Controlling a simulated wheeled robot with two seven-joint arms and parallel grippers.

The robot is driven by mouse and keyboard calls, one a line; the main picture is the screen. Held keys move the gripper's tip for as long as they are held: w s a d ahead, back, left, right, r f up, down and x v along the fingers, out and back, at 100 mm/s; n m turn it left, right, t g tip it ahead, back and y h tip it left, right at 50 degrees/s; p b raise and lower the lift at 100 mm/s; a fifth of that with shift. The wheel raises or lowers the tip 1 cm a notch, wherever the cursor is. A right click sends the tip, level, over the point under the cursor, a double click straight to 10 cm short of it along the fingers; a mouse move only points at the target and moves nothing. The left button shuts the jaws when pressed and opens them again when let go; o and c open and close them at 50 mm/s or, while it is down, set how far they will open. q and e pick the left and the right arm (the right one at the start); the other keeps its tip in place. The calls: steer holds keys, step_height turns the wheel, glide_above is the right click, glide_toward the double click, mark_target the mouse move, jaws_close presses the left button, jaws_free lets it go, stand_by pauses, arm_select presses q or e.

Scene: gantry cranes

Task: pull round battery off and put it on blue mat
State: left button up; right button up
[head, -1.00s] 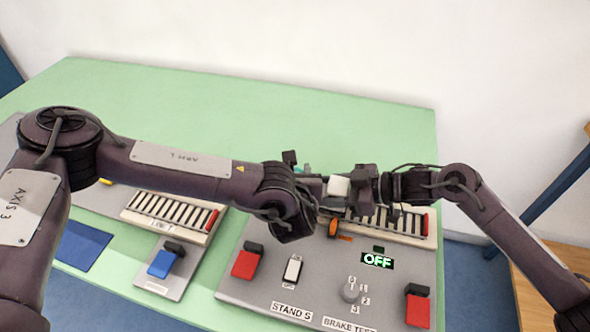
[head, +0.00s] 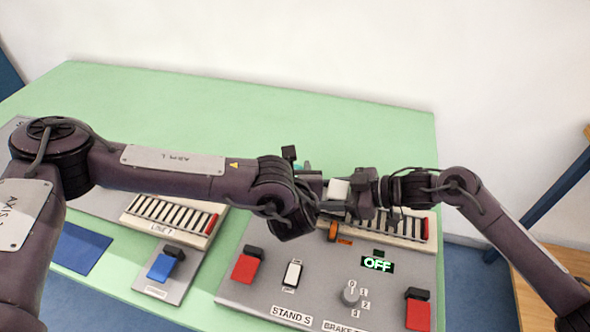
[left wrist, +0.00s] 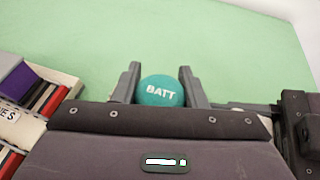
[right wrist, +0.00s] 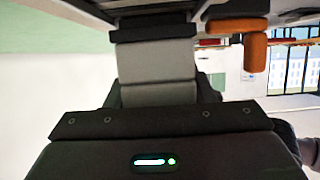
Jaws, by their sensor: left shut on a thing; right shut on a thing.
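The round battery (left wrist: 161,91) is a teal disc marked BATT, between the two fingers of my left gripper (left wrist: 160,78) in the left wrist view. That gripper is shut on it. In the head view only a teal edge (head: 306,167) shows behind my left wrist. My right gripper (head: 362,190) is shut on a pale block (head: 338,188), which also shows as a grey block in the right wrist view (right wrist: 156,65). I cannot tell whether the battery still touches the block's body. The blue mat (head: 80,248) lies bare at the lower left.
The grey stand panel (head: 265,300) carries red switches (head: 246,264), a knob (head: 351,293), an OFF display (head: 377,264) and a slatted track. Left of it are a second track (head: 172,214) and a blue switch (head: 165,264). The green table is clear at the back.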

mark_target(295, 164)
stand_by(0.3)
arm_select(q)
steer(key=shift+r, duration=2.05)
arm_select(e)
steer(key=o, duration=1.4)
steer(key=shift+o, duration=0.2)
